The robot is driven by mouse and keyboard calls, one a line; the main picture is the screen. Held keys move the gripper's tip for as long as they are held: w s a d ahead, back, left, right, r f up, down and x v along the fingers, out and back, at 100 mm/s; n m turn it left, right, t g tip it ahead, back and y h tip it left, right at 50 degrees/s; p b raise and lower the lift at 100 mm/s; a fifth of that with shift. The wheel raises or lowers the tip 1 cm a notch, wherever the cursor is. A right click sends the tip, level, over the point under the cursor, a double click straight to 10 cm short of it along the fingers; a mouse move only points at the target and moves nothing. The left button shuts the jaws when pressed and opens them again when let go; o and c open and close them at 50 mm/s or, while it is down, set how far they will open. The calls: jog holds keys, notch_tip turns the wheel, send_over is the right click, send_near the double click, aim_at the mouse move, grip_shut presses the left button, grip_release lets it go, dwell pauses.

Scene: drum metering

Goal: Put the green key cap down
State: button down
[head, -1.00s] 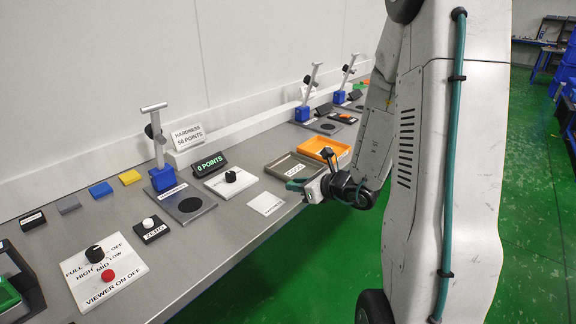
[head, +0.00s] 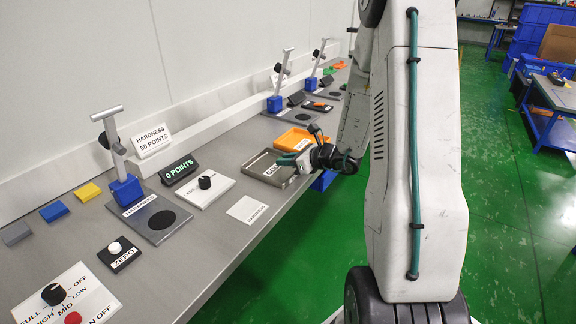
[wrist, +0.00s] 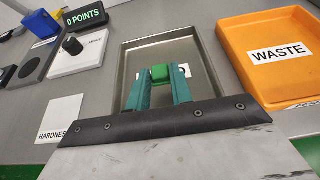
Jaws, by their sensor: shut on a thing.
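The green key cap (wrist: 160,73) is between the fingertips of my gripper (wrist: 158,77) in the wrist view. My gripper is shut on it. In the wrist view the cap shows in front of the grey tray (wrist: 131,54), whose white label is partly hidden behind the cap and fingers. I cannot tell how high the cap is over the tray. In the head view my gripper (head: 290,160) is at the right side of the grey tray (head: 254,163), and the cap cannot be made out there.
An orange WASTE tray (wrist: 291,75) stands right of the grey tray. A white plate with a black knob (wrist: 72,45), a HARDNESS card (wrist: 61,118) and a 0 POINTS display (wrist: 85,17) are to the left. The bench's front edge is close to my arm.

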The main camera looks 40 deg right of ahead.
jog(key=shift+s+f, duration=0.1)
jog(key=shift+f, duration=1.2)
jog(key=shift+f, duration=0.15)
jog(key=c, duration=1.2)
grip_release()
jog(key=shift+c, duration=0.2)
